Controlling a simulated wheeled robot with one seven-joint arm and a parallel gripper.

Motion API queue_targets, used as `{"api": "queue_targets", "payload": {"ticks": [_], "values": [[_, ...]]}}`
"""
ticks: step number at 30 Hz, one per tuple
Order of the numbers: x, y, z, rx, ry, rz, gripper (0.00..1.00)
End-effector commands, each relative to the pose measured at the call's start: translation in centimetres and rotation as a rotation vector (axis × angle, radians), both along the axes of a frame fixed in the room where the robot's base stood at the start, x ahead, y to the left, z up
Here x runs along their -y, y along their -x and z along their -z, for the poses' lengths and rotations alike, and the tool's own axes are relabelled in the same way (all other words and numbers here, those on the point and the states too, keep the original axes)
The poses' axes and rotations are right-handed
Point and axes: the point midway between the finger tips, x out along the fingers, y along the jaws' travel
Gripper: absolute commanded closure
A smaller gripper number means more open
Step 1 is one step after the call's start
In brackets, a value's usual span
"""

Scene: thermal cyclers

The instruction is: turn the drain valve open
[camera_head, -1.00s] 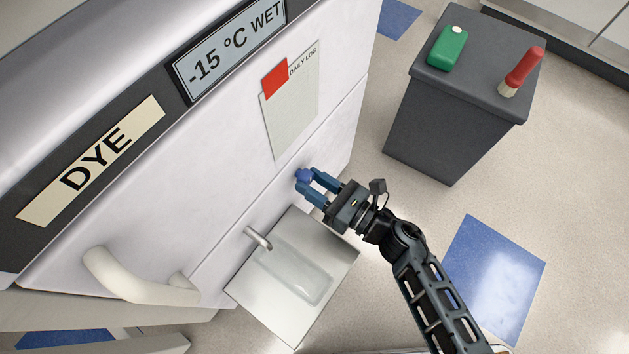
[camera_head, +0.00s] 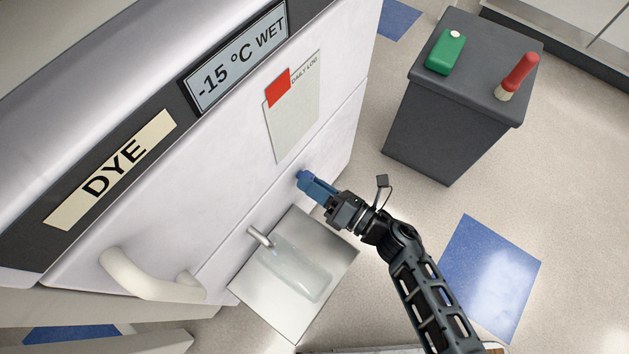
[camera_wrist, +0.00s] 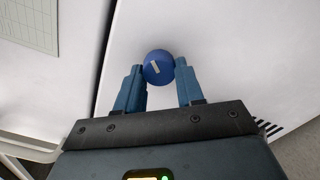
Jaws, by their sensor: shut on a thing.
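The drain valve is a round blue knob (camera_head: 303,176) on the white front of the freezer (camera_head: 225,185), below the paper log. In the wrist view the knob (camera_wrist: 158,68) carries a pale line mark that is tilted. My gripper (camera_head: 312,183) is shut on the knob, with one blue finger on each side of it; the gripper also shows in the wrist view (camera_wrist: 159,82). A short metal spout (camera_head: 260,237) sticks out to the left of the knob, above a tray (camera_head: 250,288) with a clear container (camera_head: 300,270) in it.
A white handle (camera_head: 150,282) juts out at the lower left of the freezer. A dark cabinet (camera_head: 440,135) stands to the right, bearing a green box (camera_head: 446,52) and a red-handled brush (camera_head: 518,75). Open floor lies between it and my arm.

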Motion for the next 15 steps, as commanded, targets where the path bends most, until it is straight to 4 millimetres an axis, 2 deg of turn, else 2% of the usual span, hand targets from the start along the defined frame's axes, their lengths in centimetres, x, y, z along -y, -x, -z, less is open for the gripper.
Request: {"api": "queue_targets", "payload": {"ticks": [15], "values": [[0.05,0.00,-0.35,-0.383,-0.299,0.002,0.93]]}}
